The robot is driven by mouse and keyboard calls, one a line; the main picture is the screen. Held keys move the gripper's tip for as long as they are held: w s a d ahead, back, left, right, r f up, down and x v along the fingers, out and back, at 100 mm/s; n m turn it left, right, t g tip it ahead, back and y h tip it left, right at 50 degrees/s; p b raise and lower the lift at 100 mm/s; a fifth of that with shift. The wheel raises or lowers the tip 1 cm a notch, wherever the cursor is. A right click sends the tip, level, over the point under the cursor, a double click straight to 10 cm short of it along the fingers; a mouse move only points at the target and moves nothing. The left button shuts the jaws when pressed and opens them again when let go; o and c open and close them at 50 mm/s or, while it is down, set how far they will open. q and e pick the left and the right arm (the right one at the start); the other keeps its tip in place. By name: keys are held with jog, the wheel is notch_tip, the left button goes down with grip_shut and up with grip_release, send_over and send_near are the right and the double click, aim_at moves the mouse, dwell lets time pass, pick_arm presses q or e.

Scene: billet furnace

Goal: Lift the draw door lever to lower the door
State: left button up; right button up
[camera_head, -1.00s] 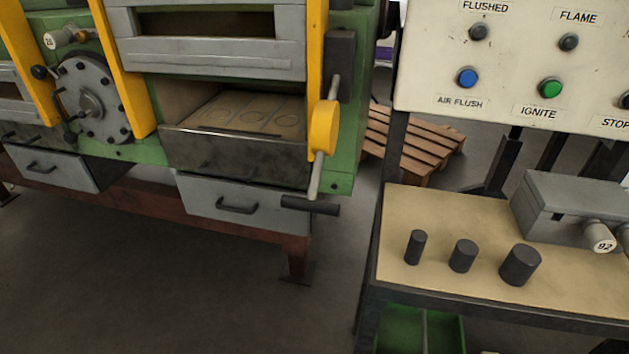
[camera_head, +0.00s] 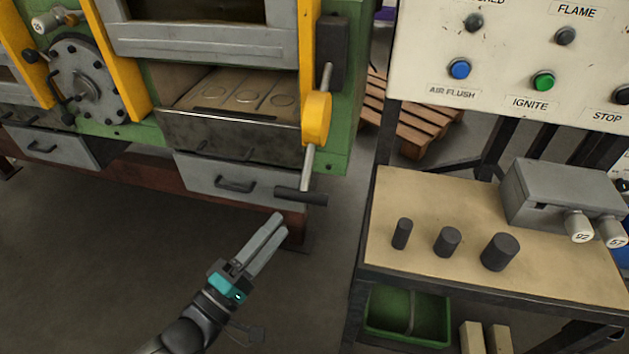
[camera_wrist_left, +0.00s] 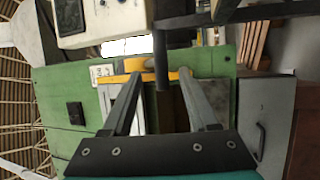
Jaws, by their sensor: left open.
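The draw door lever hangs from a yellow hub (camera_head: 317,118) on the right of the furnace front. Its metal rod (camera_head: 309,160) points down to a black cross handle (camera_head: 300,196). The grey door panel (camera_head: 200,41) stands raised above a open chamber. My left gripper (camera_head: 279,226) is below and slightly left of the handle, apart from it, fingers pointing up toward it. In the left wrist view its two fingers (camera_wrist_left: 161,77) are spread with nothing gripped, and a dark bar, seemingly the handle (camera_wrist_left: 162,62), shows between and beyond them. My right gripper is not seen.
A bench (camera_head: 400,186) with several dark cylinders and a grey box (camera_head: 560,195) stands on the right, under a button panel (camera_head: 500,50). A drawer (camera_head: 220,178) lies left of the handle. A wooden pallet (camera_head: 405,125) is behind. The floor in front is clear.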

aim_at(307, 193)
pick_arm(q)
jog(key=x, duration=1.2)
jog(key=shift+w+d+b, duration=0.1)
jog(key=shift+w+b, duration=0.05)
jog(key=shift+b, duration=0.15)
jog(key=shift+f, duration=0.1)
grip_shut()
jog(key=shift+f, duration=0.2)
dwell(0.5)
